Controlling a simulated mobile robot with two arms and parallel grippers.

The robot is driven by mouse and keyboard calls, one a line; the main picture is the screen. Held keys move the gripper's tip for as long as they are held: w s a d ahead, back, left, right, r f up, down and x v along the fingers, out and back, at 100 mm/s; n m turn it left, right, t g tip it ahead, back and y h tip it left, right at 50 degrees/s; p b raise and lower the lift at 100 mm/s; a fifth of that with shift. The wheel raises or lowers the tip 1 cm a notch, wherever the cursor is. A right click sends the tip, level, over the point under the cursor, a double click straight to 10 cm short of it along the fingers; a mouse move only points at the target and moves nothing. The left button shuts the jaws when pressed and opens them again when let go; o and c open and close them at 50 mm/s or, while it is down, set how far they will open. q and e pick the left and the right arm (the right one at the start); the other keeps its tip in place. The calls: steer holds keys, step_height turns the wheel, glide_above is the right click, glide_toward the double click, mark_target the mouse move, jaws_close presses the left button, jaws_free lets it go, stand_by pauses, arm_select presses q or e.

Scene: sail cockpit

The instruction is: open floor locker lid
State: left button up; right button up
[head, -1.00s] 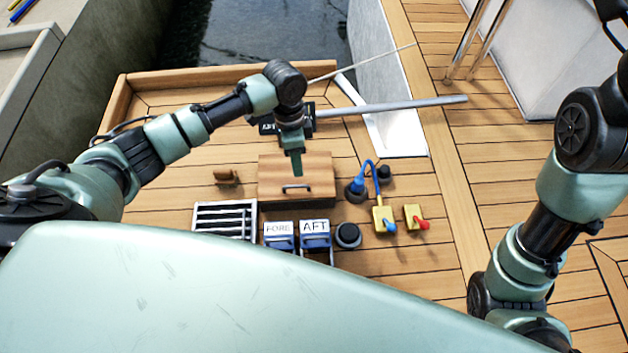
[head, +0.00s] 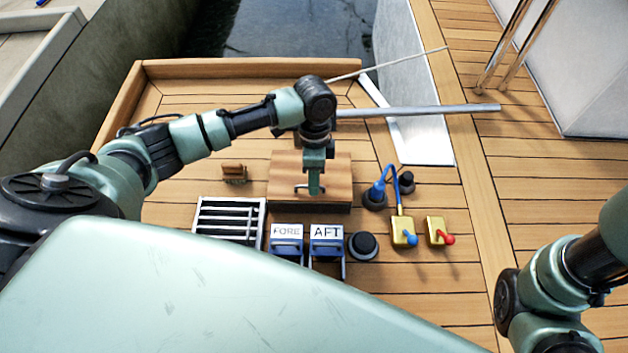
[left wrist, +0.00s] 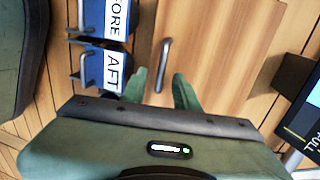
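The floor locker lid (head: 285,170) is a wooden panel with a metal bar handle (head: 300,187) near its front edge; it lies shut. In the left wrist view the lid (left wrist: 220,50) fills the middle, with the handle (left wrist: 163,62) standing out from it. My left gripper (head: 314,188) is over the handle in the head view, hiding part of it. In the left wrist view its two fingers (left wrist: 159,90) are apart, with the handle's end lying between their tips; contact is not clear. My right arm shows at the right edge, its gripper out of view.
FORE (head: 287,245) and AFT (head: 326,243) blue-and-white switches, a grating (head: 228,220) and a black knob (head: 363,246) sit close in front of the lid. A blue cable plug (head: 375,197) and yellow switch boxes (head: 403,232) are to its right. A wooden block (head: 234,173) is to its left.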

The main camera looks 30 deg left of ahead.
arm_select(q)
jaws_close()
stand_by(1.4)
